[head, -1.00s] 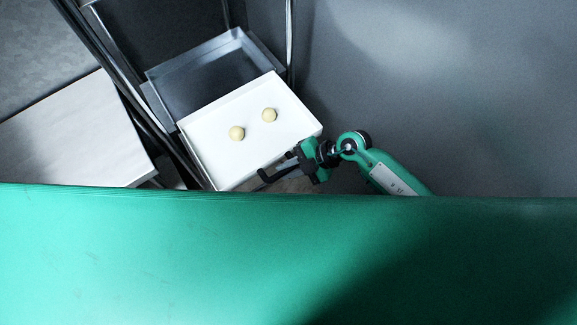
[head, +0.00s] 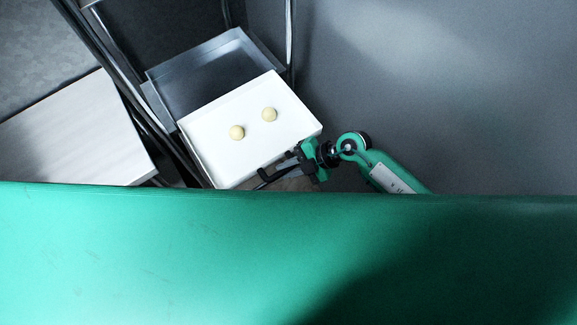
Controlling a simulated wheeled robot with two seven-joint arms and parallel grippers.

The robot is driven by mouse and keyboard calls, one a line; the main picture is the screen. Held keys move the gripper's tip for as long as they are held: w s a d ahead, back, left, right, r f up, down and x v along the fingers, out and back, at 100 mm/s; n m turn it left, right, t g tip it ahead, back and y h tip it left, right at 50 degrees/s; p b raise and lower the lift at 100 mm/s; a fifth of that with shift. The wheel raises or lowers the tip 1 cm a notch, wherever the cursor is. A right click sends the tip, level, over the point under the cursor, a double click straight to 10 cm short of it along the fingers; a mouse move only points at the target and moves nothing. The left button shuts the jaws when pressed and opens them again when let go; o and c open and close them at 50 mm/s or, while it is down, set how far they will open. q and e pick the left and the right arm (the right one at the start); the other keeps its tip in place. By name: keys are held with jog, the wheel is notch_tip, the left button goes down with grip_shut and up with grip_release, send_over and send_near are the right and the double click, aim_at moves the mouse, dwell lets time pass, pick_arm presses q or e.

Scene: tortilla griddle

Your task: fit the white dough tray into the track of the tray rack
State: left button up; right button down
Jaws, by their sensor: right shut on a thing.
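The white dough tray (head: 213,150) carries two round dough balls, one at the left (head: 237,132) and one at the right (head: 269,114). The tray's far part lies at the tray rack (head: 290,45), just in front of a dark metal tray (head: 200,80). Whether its edges sit in the track cannot be seen. My right gripper (head: 285,166) is shut on the near edge of the white tray, toward its right corner. My left gripper is not in view.
A pale board or table top (head: 70,140) is at the left, beside the rack's posts. Open grey floor (head: 440,90) lies to the right. My own green body covers the lower part of the view.

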aim_at(276, 158)
jog(key=shift+a+r+p, duration=0.1)
jog(key=shift+p, duration=0.95)
dwell(1.9)
jog(key=shift+w+a+p, duration=0.45)
jog(key=shift+w+p, duration=0.2)
jog(key=shift+w+a+p, duration=0.45)
jog(key=shift+w+p, duration=0.2)
dwell(2.5)
jog(key=shift+w+a, duration=0.25)
jog(key=shift+w, duration=0.15)
dwell(0.8)
